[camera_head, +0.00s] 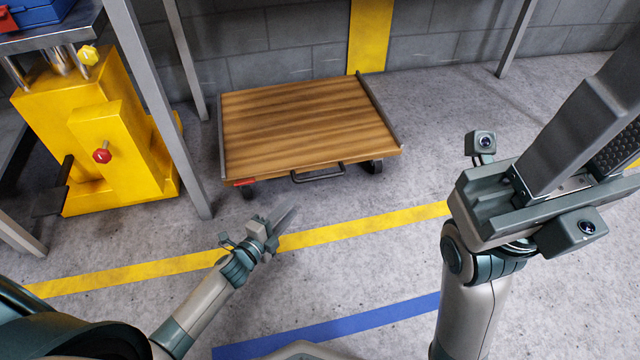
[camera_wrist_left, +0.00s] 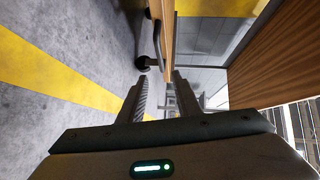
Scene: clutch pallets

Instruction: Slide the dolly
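The dolly (camera_head: 305,115) has a flat wooden top with metal side rails, a dark handle (camera_head: 317,172) on its near edge and dark wheels. It stands on the concrete floor near the wall. In the left wrist view the dolly's edge (camera_wrist_left: 168,40) shows side-on, with its handle (camera_wrist_left: 157,38) ahead of the fingers. My left gripper (camera_head: 285,213) is open, with its fingers apart and empty. It is in front of the dolly, below and left of the handle in the head view, apart from it. My right gripper (camera_head: 608,125) is raised near the camera at the right, open and empty.
A grey metal table leg (camera_head: 160,100) and a yellow machine (camera_head: 105,140) with a red knob stand left of the dolly. Another leg (camera_head: 515,40) stands at the back right. The block wall (camera_head: 270,55) is close behind. Floor in front and to the right is clear, with yellow and blue lines.

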